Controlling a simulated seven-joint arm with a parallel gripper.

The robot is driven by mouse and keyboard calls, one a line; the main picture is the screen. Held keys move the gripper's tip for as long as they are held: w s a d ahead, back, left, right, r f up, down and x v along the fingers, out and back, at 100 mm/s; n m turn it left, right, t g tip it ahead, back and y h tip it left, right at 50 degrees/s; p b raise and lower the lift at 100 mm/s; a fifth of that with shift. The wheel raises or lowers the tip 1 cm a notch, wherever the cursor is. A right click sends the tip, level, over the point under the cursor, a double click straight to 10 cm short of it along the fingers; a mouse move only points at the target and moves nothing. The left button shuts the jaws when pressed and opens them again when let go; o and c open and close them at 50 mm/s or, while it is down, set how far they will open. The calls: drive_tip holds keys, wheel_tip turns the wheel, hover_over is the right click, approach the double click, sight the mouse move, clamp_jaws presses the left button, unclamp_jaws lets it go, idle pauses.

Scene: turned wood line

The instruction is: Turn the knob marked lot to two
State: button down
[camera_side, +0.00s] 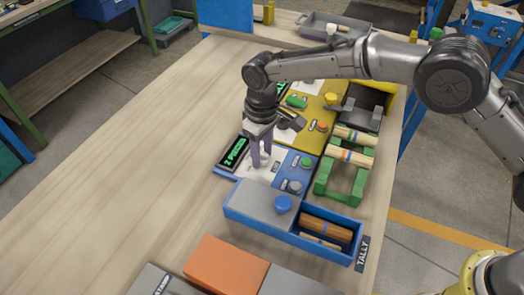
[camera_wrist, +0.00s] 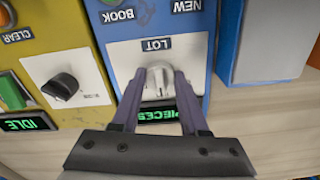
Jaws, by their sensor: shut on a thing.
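The knob marked LOT (camera_wrist: 158,84) is a pale grey knob on a white plate of the blue panel (camera_wrist: 193,18), seen upside down in the wrist view. My gripper (camera_wrist: 159,78) has its two purple fingers closed on the knob, one on each side. In the side view my gripper (camera_side: 261,162) points down onto the same blue panel (camera_side: 275,178), and the fingers hide most of the knob. The green display (camera_side: 234,152) reads "2 PIECES"; in the wrist view it is partly hidden by the gripper. The knob's pointer setting cannot be read clearly.
A yellow panel (camera_wrist: 60,40) with a black knob (camera_wrist: 62,86) and a display reading "IDLE" (camera_wrist: 25,123) adjoins the blue panel. A blue box (camera_side: 262,222) with wooden pieces stands in front. A green rack (camera_side: 341,181) holds turned wood. The table's left side is clear.

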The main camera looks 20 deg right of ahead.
sight(262, 153)
drive_tip(key=shift+r, duration=0.1)
idle(0.3)
drive_tip(key=shift+c, duration=2.1)
unclamp_jaws()
wheel_tip(262, 153, up, 14)
